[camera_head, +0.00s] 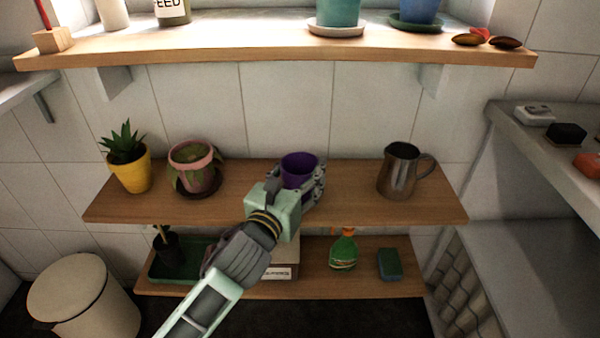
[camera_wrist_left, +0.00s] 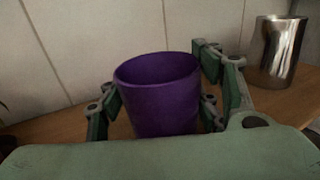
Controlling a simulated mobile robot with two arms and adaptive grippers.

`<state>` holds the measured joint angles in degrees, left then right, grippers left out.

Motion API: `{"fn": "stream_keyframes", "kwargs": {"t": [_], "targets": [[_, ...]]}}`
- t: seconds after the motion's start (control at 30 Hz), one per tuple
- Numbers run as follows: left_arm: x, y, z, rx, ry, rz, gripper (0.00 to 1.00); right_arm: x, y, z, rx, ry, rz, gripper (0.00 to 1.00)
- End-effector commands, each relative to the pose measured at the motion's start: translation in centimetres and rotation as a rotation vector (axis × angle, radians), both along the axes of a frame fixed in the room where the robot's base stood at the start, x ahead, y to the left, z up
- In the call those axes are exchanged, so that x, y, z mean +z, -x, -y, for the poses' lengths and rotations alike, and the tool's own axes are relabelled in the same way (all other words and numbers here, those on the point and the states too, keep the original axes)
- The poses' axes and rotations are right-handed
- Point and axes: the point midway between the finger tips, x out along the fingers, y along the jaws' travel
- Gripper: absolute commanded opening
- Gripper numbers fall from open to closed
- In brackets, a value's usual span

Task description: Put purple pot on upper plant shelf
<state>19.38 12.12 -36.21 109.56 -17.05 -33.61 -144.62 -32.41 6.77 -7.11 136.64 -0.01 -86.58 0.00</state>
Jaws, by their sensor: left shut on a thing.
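The purple pot (camera_head: 299,168) is at the middle of the upper plant shelf (camera_head: 345,208), between the pink pot and the metal pitcher. My left gripper (camera_head: 305,182) reaches it from the front and is shut on it. In the left wrist view the purple pot (camera_wrist_left: 158,95) stands upright between the green-padded fingers of the left gripper (camera_wrist_left: 160,108). Its base is hidden by the gripper, so I cannot tell whether it touches the shelf. My right gripper is not in view.
A yellow pot with a spiky plant (camera_head: 129,163) and a pink pot (camera_head: 194,168) stand left on the shelf. A metal pitcher (camera_head: 403,171) stands right; clear board lies before it. A window ledge (camera_head: 270,50) runs above. The lower shelf (camera_head: 310,285) holds a green bottle (camera_head: 343,251).

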Motion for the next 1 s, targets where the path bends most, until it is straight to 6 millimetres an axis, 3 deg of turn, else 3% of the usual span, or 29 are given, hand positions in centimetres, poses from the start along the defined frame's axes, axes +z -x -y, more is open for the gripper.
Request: {"fn": "stream_keyframes", "kwargs": {"t": [0.27, 0.3, 0.5, 0.87, 0.97, 1.0], "targets": [[-0.2, 0.0, 0.0, 0.000, -0.002, 0.001, 0.31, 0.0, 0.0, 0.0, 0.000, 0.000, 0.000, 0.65], [-0.2, 0.0, 0.0, 0.001, -0.001, 0.000, 0.62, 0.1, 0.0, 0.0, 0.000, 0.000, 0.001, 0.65], [-0.2, 0.0, 0.0, 0.001, 0.000, -0.001, 0.78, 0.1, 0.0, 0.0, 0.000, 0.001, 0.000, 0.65], [0.1, 0.0, 0.0, 0.000, 0.001, 0.001, 0.78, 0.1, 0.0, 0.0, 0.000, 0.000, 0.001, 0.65], [0.0, 0.9, -0.5, 0.001, -0.003, -0.001, 0.78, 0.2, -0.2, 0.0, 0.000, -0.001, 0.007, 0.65], [0.0, 1.5, -0.7, 0.001, -0.003, -0.002, 0.78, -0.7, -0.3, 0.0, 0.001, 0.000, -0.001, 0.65]]}}
